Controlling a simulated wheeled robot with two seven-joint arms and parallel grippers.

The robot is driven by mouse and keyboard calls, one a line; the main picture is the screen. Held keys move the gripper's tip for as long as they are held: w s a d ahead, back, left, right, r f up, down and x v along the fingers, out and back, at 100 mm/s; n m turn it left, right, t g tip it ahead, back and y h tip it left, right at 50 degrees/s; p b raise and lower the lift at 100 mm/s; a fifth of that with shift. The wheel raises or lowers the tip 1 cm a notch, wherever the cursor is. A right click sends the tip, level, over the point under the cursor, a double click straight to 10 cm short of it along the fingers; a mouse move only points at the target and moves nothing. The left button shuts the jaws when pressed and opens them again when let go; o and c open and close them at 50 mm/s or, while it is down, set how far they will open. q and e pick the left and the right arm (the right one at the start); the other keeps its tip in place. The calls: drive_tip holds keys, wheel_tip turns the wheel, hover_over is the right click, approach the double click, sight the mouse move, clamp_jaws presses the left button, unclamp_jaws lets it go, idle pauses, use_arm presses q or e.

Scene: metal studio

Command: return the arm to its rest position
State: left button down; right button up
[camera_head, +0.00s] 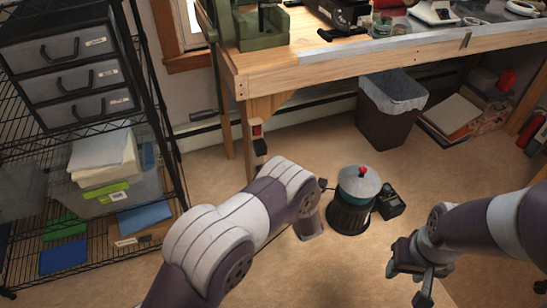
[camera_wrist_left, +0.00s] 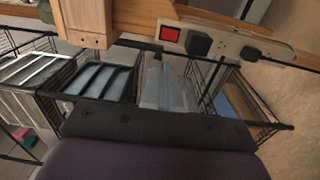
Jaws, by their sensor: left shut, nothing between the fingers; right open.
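My left arm (camera_head: 235,225) comes in from the bottom left of the head view, bent at the elbow, with its forearm pointing down beside the grinder-like machine. I cannot make out its fingers in the head view. The left wrist view shows a dark plate and purple part of my own arm along the bottom, but no fingertips. My right arm (camera_head: 490,228) reaches in from the right edge. Its gripper (camera_head: 421,280) hangs low over the floor, open and empty.
A round machine with a red knob (camera_head: 362,171) stands on the floor close to my left forearm, with a small black box (camera_head: 390,203) beside it. A wooden workbench (camera_head: 300,75) spans the back. A bin (camera_head: 390,110) stands underneath. Wire shelving (camera_head: 150,95) is at left.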

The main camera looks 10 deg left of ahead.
idle(0.4)
use_arm(q)
drive_tip(key=s+d+f+m+g+h, duration=0.65)
drive_tip(key=f+m+h, duration=0.3)
drive_tip(key=m, duration=0.55)
drive_tip(key=s+a+r+m+g, duration=0.3)
drive_tip(key=s+r+m, duration=0.15)
drive_tip(key=s, duration=0.35)
drive_tip(key=s+a+r+m+g, duration=0.3)
drive_tip(key=s+r, duration=0.2)
drive_tip(key=s, duration=0.2)
drive_tip(key=s+a+r+m+g, duration=0.3)
drive_tip(key=s+r, duration=0.1)
drive_tip(key=s, duration=0.4)
wheel_tip(320, 180, up, 27)
drive_tip(key=a+t+p, duration=0.1)
drive_tip(key=a+p, duration=0.1)
drive_tip(key=p, duration=2)
drive_tip(key=shift+w+f+n+t+h+p, duration=0.2)
drive_tip(key=shift+w+n+t+h+p, duration=0.1)
drive_tip(key=shift+w+n+t+h, duration=0.1)
